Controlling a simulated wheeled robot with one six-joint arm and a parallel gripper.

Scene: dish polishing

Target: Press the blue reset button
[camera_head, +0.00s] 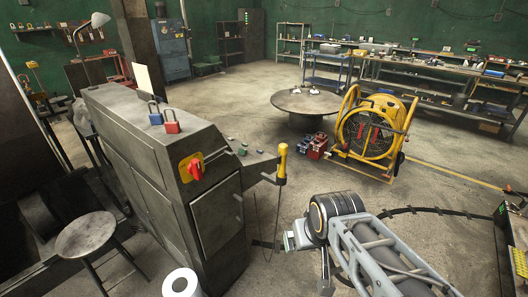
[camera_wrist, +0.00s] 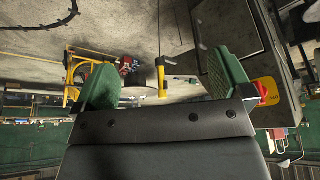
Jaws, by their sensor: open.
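A grey metal machine cabinet (camera_head: 215,215) stands left of centre in the head view, with a side ledge (camera_head: 250,165) bearing several small dark and green buttons or knobs (camera_head: 242,150). I cannot make out a blue button among them. A red rotary switch on a yellow plate (camera_head: 191,167) is on the cabinet's end face; it also shows at the right of the wrist view (camera_wrist: 266,91). My gripper (camera_wrist: 163,80) is open and empty, its green pads wide apart. In the head view my arm's end is right of the cabinet, apart from it.
A yellow-handled lever (camera_head: 282,165) stands at the ledge's outer end. Blue (camera_head: 155,113) and red (camera_head: 171,122) padlocks sit on the cabinet top. A yellow-framed fan (camera_head: 370,135), a red toolbox (camera_head: 315,146) and a round table (camera_head: 308,102) stand behind. A stool (camera_head: 86,236) is left.

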